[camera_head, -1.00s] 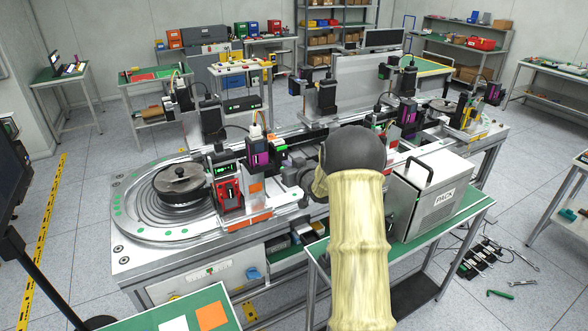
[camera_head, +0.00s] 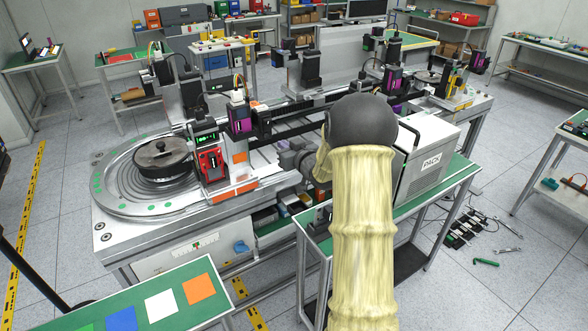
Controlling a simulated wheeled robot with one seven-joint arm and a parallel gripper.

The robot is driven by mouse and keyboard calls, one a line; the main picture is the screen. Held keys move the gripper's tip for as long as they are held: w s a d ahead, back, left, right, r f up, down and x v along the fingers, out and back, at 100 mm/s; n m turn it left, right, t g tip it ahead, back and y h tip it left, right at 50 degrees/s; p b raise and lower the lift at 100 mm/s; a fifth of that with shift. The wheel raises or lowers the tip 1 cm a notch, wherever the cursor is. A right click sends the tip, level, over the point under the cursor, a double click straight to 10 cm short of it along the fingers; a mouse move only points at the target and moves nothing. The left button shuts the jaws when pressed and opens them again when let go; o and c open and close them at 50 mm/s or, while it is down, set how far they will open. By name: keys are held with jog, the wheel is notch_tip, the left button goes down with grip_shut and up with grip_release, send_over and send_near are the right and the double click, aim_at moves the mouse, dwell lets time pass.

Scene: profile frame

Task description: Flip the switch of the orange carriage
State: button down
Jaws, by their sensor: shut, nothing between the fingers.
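The orange carriage (camera_head: 233,192) stands on the track at the left part of the machine, beside the round turntable. It has an orange base edge and a grey body with an orange square panel (camera_head: 240,157). A red and black device (camera_head: 210,160) with a small green display stands on its left. I cannot make out the switch at this size. My arm in its pale yellow sleeve comes up from the bottom. Its grey end with my gripper (camera_head: 284,148) points left, to the right of the carriage and apart from it. The fingers are small and hard to see; they are shut and empty.
A dark-lidded round pot (camera_head: 161,158) sits on the turntable. A white PACK box (camera_head: 428,160) stands on a green-topped table right of my arm. A green table with coloured squares (camera_head: 160,304) is at the lower left.

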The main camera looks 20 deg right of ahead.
jog(key=s+f+b, duration=0.2)
jog(key=s, duration=0.4)
jog(key=shift+s, duration=0.3)
jog(key=shift+d, duration=0.1)
jog(key=s+a+f+g, duration=0.2)
jog(key=s+a+g, duration=0.2)
jog(key=s, duration=0.5)
jog(key=s+a+f+g+h, duration=0.1)
jog(key=s+a+f+g, duration=0.1)
jog(key=s+a+g, duration=0.3)
jog(key=s+a+f+m+g, duration=0.1)
jog(key=s+a+g, duration=0.3)
jog(key=s, duration=0.9)
jog(key=a+f, duration=0.1)
jog(key=a, duration=0.2)
jog(key=shift+a+f+g+h, duration=0.3)
jog(key=shift+f+g+h, duration=0.1)
